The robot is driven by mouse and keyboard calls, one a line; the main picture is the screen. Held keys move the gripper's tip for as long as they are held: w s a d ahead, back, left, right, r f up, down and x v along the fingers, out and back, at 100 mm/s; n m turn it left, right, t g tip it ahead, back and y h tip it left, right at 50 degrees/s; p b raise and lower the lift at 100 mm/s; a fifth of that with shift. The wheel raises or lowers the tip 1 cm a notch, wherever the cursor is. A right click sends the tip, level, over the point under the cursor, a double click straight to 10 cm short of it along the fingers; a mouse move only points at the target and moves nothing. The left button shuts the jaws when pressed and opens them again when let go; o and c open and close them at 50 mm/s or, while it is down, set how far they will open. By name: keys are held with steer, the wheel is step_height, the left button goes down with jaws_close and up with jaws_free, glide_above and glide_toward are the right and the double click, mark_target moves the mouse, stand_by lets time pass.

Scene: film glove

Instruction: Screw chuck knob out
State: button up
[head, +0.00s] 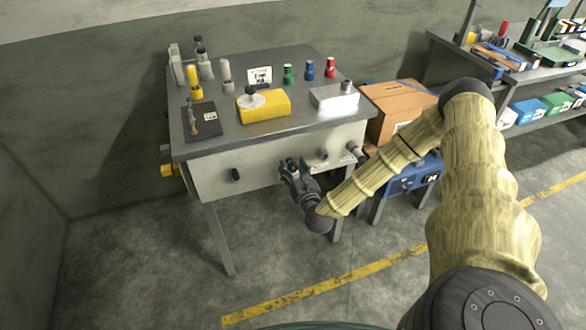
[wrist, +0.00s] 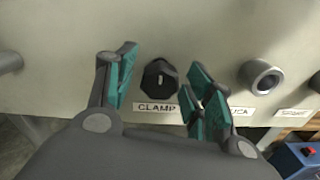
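In the wrist view, a light grey round knob (wrist: 262,77) with a dark centre stands out from the front panel. The label below it (wrist: 240,111) is partly hidden by a finger; only its end, like "UCK", shows. The same knob seems to be the grey one in the head view (head: 323,153). A dark lobed knob (wrist: 160,78) sits left of it above a label reading "CLAMP". My gripper (wrist: 163,64) is open and empty, with its teal-padded fingers on either side of the clamp knob. In the head view my gripper (head: 288,167) is at the panel and hides that knob.
Another knob (head: 235,174) is farther left on the panel, and one (head: 355,150) is at its right end. The workbench (head: 225,152) carries a yellow block (head: 268,107) and a metal block (head: 333,97). A cardboard box (head: 395,110) and blue case (head: 408,180) stand right of it.

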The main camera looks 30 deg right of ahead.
steer(key=c, duration=0.8)
steer(key=shift+f+b, duration=0.1)
steer(key=shift+b, duration=0.2)
